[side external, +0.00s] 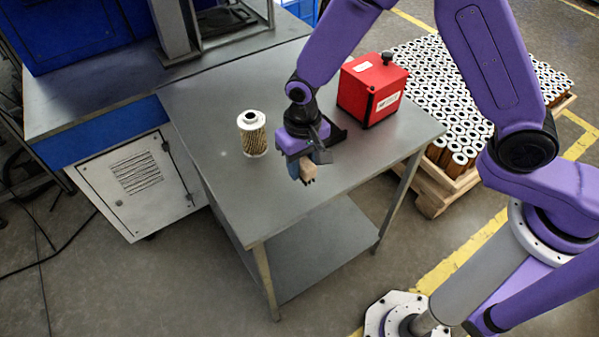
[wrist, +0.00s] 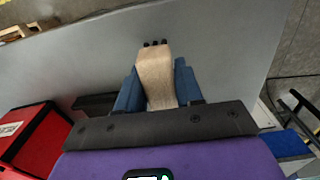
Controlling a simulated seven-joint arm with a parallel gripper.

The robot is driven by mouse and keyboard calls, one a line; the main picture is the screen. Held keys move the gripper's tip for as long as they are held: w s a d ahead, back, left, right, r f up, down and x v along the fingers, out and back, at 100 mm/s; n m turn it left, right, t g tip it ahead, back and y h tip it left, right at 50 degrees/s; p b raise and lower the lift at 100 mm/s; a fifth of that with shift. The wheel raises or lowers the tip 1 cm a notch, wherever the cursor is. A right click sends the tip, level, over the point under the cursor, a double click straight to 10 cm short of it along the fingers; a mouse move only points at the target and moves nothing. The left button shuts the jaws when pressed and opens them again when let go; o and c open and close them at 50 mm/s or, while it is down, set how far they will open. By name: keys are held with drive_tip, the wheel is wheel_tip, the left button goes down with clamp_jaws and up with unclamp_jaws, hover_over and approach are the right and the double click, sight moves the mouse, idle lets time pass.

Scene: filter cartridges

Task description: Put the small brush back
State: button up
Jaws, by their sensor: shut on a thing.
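The small brush (side external: 308,171) has a light wooden body and short dark bristle tufts at its end. My gripper (side external: 305,160) is shut on it and holds it over the front part of the grey metal table (side external: 225,183). In the wrist view the brush (wrist: 156,75) sits between the blue fingers (wrist: 157,90), with its dark tufts pointing away from the gripper. The rest of the brush is hidden between the fingers. I cannot tell how high it is above the table.
A red box (side external: 372,88) with a black knob stands at the table's back right. A filter cartridge (side external: 252,134) stands upright left of my gripper. A pallet of many cartridges (side external: 455,100) is beyond the table's right edge. The table's front left is clear.

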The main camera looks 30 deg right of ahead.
drive_tip(key=shift+w+a+f, duration=0.2)
drive_tip(key=shift+w+f, duration=0.1)
drive_tip(key=shift+f, duration=1.65)
drive_tip(key=shift+f, duration=0.15)
drive_tip(key=o, duration=1)
wheel_tip(320, 180, up, 12)
drive_tip(key=shift+f, duration=0.1)
drive_tip(key=shift+r, duration=0.3)
